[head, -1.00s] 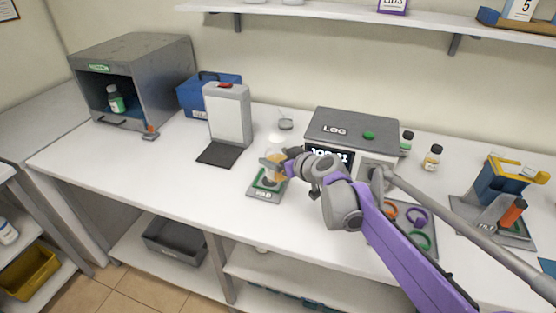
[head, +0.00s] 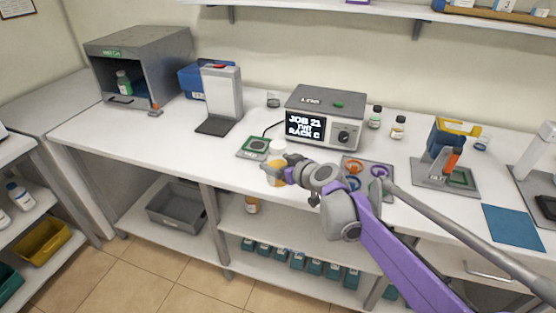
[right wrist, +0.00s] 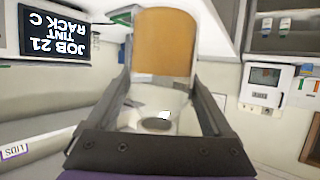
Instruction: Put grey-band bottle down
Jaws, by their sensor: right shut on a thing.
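My right gripper (head: 283,172) is shut on a bottle (head: 276,177) with amber contents and a white top, held near the bench's front edge. In the right wrist view the bottle (right wrist: 165,42) sits between the two fingers, its amber part at the far end and a pale part nearer. I cannot make out a grey band on it. The bottle is just in front of the small grey pad with a green square (head: 246,153), which stands bare on the white bench (head: 180,150). My left gripper is out of view.
Behind are a white upright stand (head: 221,92) and a LOG box (head: 325,105) reading "JOB 21 TINT RACK C". A tray of coloured rings (head: 388,190) lies right, partly behind my arm.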

